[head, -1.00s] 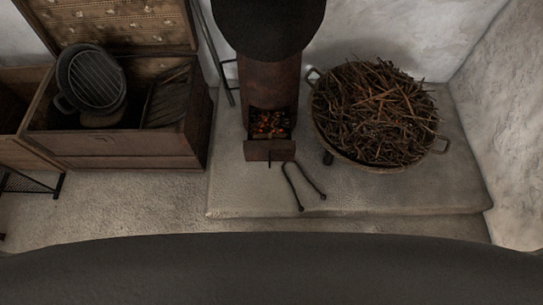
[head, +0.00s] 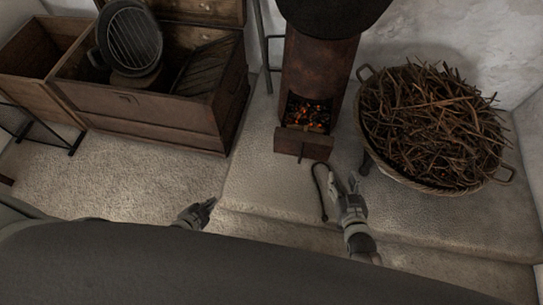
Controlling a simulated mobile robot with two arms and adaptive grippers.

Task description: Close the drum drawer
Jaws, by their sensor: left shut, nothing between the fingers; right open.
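The drum drawer (head: 301,143) stands pulled out at the foot of the rusty drum stove (head: 314,75), with glowing embers (head: 307,113) showing behind its front. My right gripper (head: 343,183) is open and empty, just right of and in front of the drawer, over the stone ledge and partly covering the tongs. I cannot tell its height above the ledge. My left gripper (head: 209,204) is shut and empty, lower left of the drawer, near the ledge's left corner. Neither gripper appears to touch the drawer.
Black tongs (head: 318,178) lie on the stone ledge (head: 262,165) in front of the drawer. A basket of twigs (head: 430,125) stands close on the right. A wooden chest (head: 150,103) holding a grill pan (head: 130,40) is on the left. The floor between is clear.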

